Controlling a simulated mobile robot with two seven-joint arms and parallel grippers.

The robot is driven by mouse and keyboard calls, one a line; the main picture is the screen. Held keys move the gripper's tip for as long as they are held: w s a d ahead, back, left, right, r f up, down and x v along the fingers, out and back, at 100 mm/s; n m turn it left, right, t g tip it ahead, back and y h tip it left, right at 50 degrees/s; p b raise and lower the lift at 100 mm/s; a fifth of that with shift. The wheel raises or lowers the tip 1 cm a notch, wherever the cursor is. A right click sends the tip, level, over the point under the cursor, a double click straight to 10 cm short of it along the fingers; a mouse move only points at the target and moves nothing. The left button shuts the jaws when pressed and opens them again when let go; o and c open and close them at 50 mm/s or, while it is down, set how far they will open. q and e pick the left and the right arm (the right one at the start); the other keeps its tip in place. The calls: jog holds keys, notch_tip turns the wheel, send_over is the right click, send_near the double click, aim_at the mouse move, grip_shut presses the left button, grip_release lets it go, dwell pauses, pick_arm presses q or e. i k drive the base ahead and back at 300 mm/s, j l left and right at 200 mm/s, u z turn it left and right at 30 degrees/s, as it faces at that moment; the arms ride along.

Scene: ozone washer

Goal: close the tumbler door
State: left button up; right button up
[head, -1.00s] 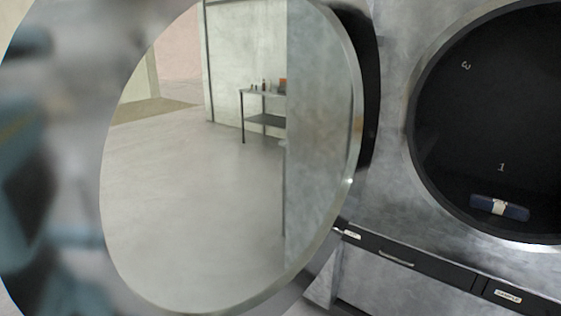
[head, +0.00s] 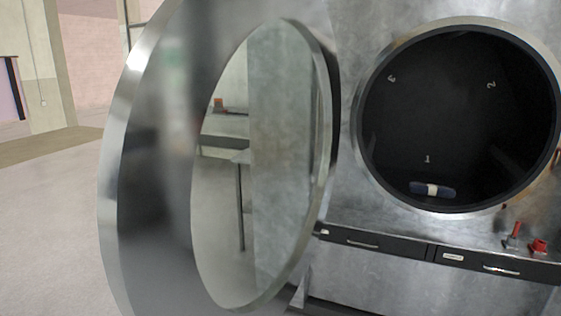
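The tumbler door (head: 155,200) is a large round metal door with a round window, standing swung open on the left in the head view. Its metal ring mirrors blurred shapes. The tumbler opening (head: 455,110) is to the right, a dark round drum marked 1, 2 and 3, with a metal rim. A dark blue roll with a pale band (head: 432,189) lies at the drum's bottom. Neither of my grippers is in view.
Below the opening is a ledge with black drawers (head: 375,241). Red-handled items (head: 513,235) stand on it at the right. A table (head: 225,145) shows through the door window. Open floor (head: 60,230) lies to the left of the door.

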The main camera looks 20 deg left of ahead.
aim_at(168, 81)
jog(key=k+j+z, duration=0.1)
jog(key=j, duration=0.25)
jog(key=j+z, duration=0.15)
jog(key=j, duration=0.2)
jog(key=k+j+z, duration=0.1)
jog(key=j, duration=0.25)
jog(key=k+j, duration=0.1)
jog(key=j, duration=0.35)
jog(key=k+j+z, duration=0.1)
jog(key=j, duration=0.35)
jog(key=k+j+z, duration=0.1)
jog(key=j, duration=0.3)
jog(key=k+j, duration=0.1)
jog(key=j, duration=0.35)
